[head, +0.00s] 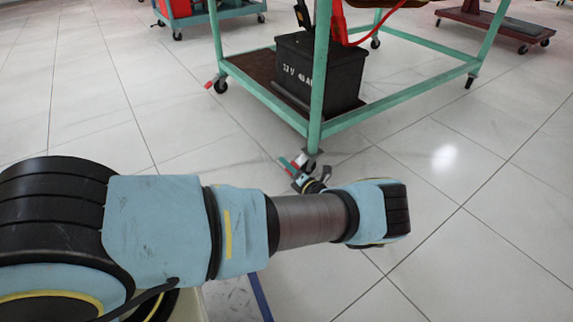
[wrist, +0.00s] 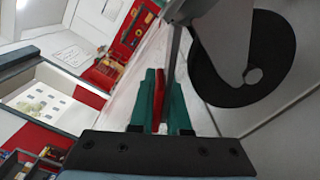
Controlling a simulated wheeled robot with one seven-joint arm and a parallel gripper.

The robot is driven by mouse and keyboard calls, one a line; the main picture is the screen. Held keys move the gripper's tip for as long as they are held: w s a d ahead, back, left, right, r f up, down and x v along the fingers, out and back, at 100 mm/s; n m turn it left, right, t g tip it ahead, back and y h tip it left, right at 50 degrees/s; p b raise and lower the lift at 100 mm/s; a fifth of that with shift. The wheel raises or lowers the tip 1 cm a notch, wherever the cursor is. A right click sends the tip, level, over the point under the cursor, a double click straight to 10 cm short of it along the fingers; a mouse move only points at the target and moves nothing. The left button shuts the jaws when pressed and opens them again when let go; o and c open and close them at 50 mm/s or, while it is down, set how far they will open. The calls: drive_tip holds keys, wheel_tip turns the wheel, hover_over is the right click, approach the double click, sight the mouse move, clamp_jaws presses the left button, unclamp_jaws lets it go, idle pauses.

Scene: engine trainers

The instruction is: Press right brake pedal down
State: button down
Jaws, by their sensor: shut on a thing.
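The right brake pedal is a narrow red lever (wrist: 159,112) in the wrist view, between my gripper's two green fingers (wrist: 164,86). It belongs to the caster at the foot of the stand's near post; the black caster wheel (wrist: 243,60) shows at the upper right of the wrist view. My gripper is shut on the pedal. In the head view my gripper (head: 293,166) is small, low by the floor at the near post, and partly hidden by my arm. The exact tilt of the pedal is hard to tell.
The green stand (head: 400,103) rises over the gripper, with a black battery (head: 318,75) on its lower shelf. Another caster with a red pedal (head: 209,84) is at the stand's left corner. White tiled floor (head: 460,220) is clear to the right.

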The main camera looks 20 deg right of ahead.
drive_tip(key=shift+d, duration=0.1)
drive_tip(key=c, duration=0.9)
unclamp_jaws()
drive_tip(key=s+p, duration=0.1)
drive_tip(key=s, duration=0.2)
drive_tip(key=s+d+p, duration=0.1)
drive_tip(key=s, duration=0.3)
drive_tip(key=s+d+p, duration=0.1)
drive_tip(key=s, duration=0.2)
drive_tip(key=shift+s, duration=0.35)
